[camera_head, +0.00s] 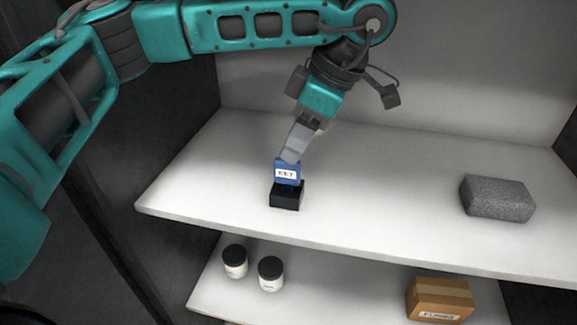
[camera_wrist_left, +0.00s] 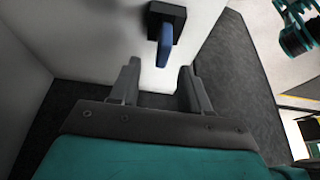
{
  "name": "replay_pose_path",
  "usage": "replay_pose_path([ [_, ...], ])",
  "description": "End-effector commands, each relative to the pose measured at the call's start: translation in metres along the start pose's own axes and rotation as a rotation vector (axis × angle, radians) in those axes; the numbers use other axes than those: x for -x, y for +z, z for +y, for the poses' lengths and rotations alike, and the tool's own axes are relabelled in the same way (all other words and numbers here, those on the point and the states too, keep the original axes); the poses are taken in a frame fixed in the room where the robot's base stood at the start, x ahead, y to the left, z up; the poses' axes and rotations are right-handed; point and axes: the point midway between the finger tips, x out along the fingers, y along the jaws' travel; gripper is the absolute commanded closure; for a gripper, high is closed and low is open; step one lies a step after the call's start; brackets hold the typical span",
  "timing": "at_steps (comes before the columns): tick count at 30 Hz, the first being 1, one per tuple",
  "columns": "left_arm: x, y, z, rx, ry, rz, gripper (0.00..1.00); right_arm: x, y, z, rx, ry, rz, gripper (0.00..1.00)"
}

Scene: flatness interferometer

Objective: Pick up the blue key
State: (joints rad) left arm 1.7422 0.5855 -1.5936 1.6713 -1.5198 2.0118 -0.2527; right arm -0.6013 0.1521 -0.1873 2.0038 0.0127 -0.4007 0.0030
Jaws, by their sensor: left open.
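The blue key (camera_head: 286,173) has a white label reading KEY and stands upright in a small black block (camera_head: 286,201) on the upper white shelf. My left gripper (camera_head: 290,156) reaches down from above, with its fingers at the key's top edge in the head view. In the left wrist view, the blue key (camera_wrist_left: 165,45) lies ahead of the open fingers of my left gripper (camera_wrist_left: 159,75), roughly in line with the gap between them. Its black block (camera_wrist_left: 175,17) shows behind it. The key is not between the finger pads. My right gripper is not in view.
A grey rough block (camera_head: 497,199) lies at the right of the upper shelf (camera_head: 380,190). Two dark-lidded jars (camera_head: 235,262) and a labelled cardboard box (camera_head: 440,299) are on the lower shelf. A dark side wall stands left of the shelves. The upper shelf between key and grey block is clear.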

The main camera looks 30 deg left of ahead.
Motion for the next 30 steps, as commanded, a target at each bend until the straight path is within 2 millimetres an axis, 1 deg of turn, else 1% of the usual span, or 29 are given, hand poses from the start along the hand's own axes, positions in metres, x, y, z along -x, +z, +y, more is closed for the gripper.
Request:
replay_pose_path([
  [1,-0.007,0.001,0.0,-0.001,-0.003,0.0,0.53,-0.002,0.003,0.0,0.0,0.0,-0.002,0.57],
  [8,-0.034,0.003,-0.001,-0.001,-0.004,-0.001,0.53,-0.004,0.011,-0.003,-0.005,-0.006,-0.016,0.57],
  [10,-0.046,0.004,-0.002,-0.002,-0.005,-0.002,0.53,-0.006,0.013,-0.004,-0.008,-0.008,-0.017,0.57],
  [12,-0.057,0.005,-0.002,-0.002,-0.005,-0.002,0.53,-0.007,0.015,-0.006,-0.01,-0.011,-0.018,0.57],
  [15,-0.067,0.004,-0.002,-0.001,-0.004,-0.003,0.53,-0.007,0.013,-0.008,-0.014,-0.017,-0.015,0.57],
  [18,-0.072,0.004,-0.001,-0.001,-0.002,-0.003,0.53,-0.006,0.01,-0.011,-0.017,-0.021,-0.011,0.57],
  [24,-0.071,0.004,-0.001,-0.001,-0.001,-0.003,0.53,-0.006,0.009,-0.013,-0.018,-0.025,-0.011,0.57],
  [26,-0.071,0.004,-0.001,-0.001,-0.001,-0.003,0.58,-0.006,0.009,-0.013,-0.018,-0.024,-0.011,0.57],
  [30,-0.071,0.004,-0.001,-0.001,-0.001,-0.003,0.71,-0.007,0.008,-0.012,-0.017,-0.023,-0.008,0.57],
])
